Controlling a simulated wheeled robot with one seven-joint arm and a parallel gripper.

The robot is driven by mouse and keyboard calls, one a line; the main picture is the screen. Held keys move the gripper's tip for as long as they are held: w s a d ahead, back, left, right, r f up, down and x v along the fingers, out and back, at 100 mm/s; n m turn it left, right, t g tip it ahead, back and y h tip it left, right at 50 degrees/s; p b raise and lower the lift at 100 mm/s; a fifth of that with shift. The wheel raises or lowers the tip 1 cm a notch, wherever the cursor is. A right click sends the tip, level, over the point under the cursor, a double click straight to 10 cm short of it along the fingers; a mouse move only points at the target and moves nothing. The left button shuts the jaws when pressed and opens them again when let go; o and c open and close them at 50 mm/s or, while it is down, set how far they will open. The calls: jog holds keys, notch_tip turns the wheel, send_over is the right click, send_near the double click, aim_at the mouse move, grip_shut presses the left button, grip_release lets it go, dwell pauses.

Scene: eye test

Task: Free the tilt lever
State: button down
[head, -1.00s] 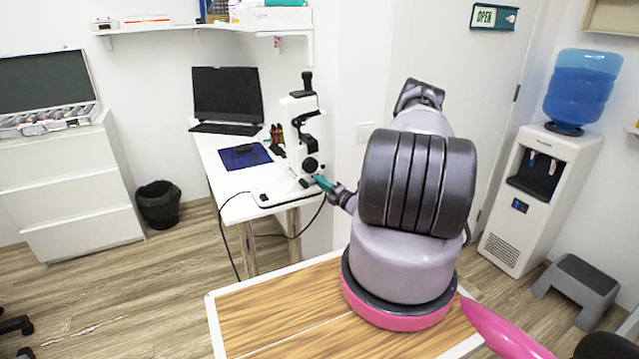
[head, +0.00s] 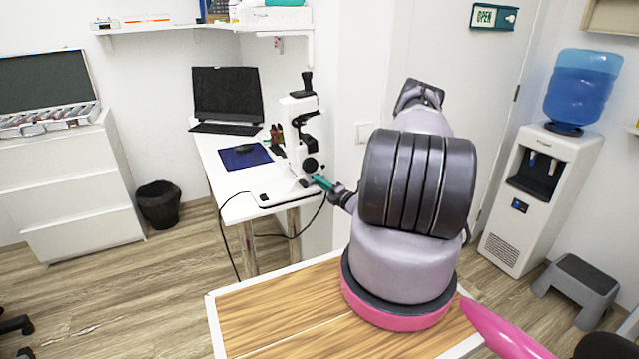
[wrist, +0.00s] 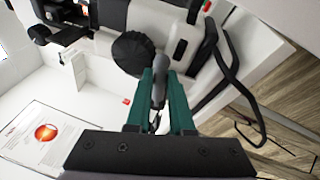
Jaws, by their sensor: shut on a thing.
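The white and black eye instrument (head: 304,135) stands upright on the front of the white desk. In the wrist view its ribbed black knob (wrist: 133,52) and white housing (wrist: 185,48) are close beyond my fingers. My gripper (head: 320,182) reaches the lower right side of the instrument. In the wrist view my gripper's teal fingers (wrist: 159,88) are shut on a small grey lever (wrist: 158,93), which looks like the tilt lever. The fingers cover part of the lever, and its lower joint is hard to make out.
A laptop (head: 227,95) and a blue mat (head: 245,157) with a mouse lie on the desk behind. A black cable (head: 235,240) hangs off the desk's front. A wooden-topped table (head: 270,310) is below my arm. A water dispenser (head: 540,200) and a grey step stool (head: 577,285) stand at right.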

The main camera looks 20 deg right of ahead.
dwell(0.4)
jog(key=shift+s+a+r+n+g+h, duration=0.1)
jog(key=shift+a+r+n+g+h, duration=0.35)
jog(key=shift+n, duration=1.4)
jog(key=shift+a+r+n+g+h, duration=0.1)
jog(key=shift+a+r+n+g, duration=0.6)
jog(key=shift+n, duration=1.1)
jog(key=shift+s+a+r+n+g+h, duration=0.1)
jog(key=shift+a+r+n+g+h, duration=0.35)
jog(key=shift+n, duration=1.4)
jog(key=shift+r, duration=0.25)
jog(key=c, duration=0.8)
grip_release()
jog(key=shift+w+a, duration=0.1)
jog(key=v, duration=1)
jog(key=shift+s+d, duration=0.25)
jog(key=shift+s, duration=0.1)
